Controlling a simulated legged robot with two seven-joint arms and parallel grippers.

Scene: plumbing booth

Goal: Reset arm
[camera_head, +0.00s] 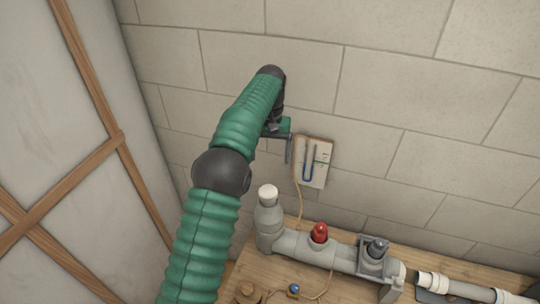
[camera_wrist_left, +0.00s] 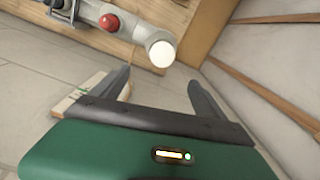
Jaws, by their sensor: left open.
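My left arm is green and reaches up from the bottom of the head view. Beyond the fingers is a grey pipe's white round end (camera_wrist_left: 162,53). My right gripper is in neither view.
A wooden bench (camera_head: 335,290) carries a grey pipe assembly (camera_head: 290,243) with a red knob (camera_head: 319,232) and a grey valve (camera_head: 375,248). A white pipe (camera_head: 470,290) lies at right. A thin hose hangs from the panel. A wood-framed partition (camera_head: 120,140) stands at left.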

